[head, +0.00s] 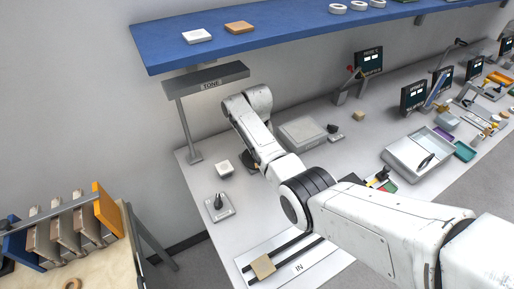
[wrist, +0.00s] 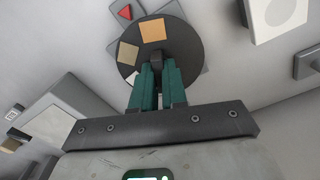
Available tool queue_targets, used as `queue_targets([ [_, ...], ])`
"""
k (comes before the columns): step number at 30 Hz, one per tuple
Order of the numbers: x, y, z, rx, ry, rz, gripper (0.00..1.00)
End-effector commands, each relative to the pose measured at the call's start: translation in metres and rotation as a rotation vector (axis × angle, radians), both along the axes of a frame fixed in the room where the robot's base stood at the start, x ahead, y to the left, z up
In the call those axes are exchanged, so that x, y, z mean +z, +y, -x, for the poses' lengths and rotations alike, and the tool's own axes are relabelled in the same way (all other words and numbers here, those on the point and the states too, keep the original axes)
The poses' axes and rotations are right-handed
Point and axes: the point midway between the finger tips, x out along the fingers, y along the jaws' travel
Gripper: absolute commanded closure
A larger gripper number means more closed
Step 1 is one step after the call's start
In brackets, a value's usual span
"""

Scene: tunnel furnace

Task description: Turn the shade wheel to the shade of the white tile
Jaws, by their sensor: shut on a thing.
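The shade wheel is a dark round disc (wrist: 186,40) in the wrist view, with an orange-tan patch, a beige patch and a pale patch partly hidden at its lower left. In the head view my arm hides the wheel and the gripper. A white tile (head: 197,36) lies on the blue shelf, left of a tan-brown tile (head: 239,27).
A grey "TONE" stand (head: 206,80) rises under the blue shelf (head: 280,40). A small white block (head: 225,168) and a plate with a dark knob (head: 219,206) stand left of my arm. A grey box (head: 302,131) is behind it. The "IN" rails (head: 290,262) are at the front.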

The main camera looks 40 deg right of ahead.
Motion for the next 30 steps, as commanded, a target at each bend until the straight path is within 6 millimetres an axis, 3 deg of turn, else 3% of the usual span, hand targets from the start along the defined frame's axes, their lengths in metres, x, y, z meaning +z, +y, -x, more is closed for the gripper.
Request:
queue_targets([
  [30,0.0014,-0.0002,-0.0021,-0.963,-0.006,0.001,1.00],
])
